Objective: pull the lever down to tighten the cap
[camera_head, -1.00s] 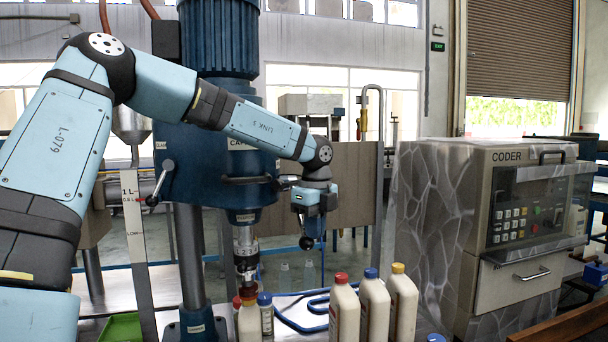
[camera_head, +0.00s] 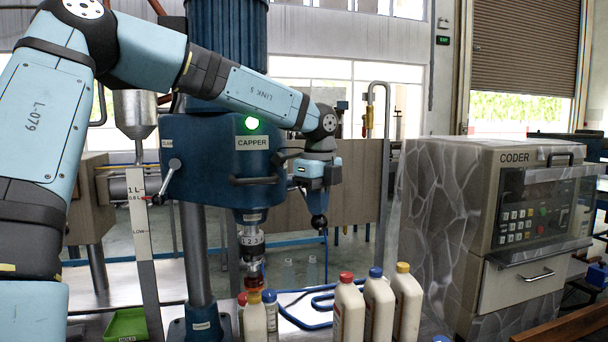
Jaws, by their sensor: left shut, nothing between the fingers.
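The blue capper (camera_head: 215,185) stands left of centre, with a green light lit above its label. A lever with a dark ball knob (camera_head: 157,200) hangs at its left side. Its silver chuck (camera_head: 251,242) is above a white bottle (camera_head: 254,320) with a yellow-orange cap (camera_head: 254,296); whether they touch is unclear. My left arm crosses in front of the capper. My left gripper (camera_head: 318,222) points down, right of the capper and above the bottle row, shut with nothing visible held. Any lever part behind its wrist is hidden. My right gripper is out of view.
Three white bottles with red, blue and yellow caps (camera_head: 379,305) stand to the right below the gripper. More bottles (camera_head: 270,316) crowd beside the one under the chuck. The coder machine (camera_head: 500,220) stands at right. A green tray (camera_head: 126,324) is at lower left.

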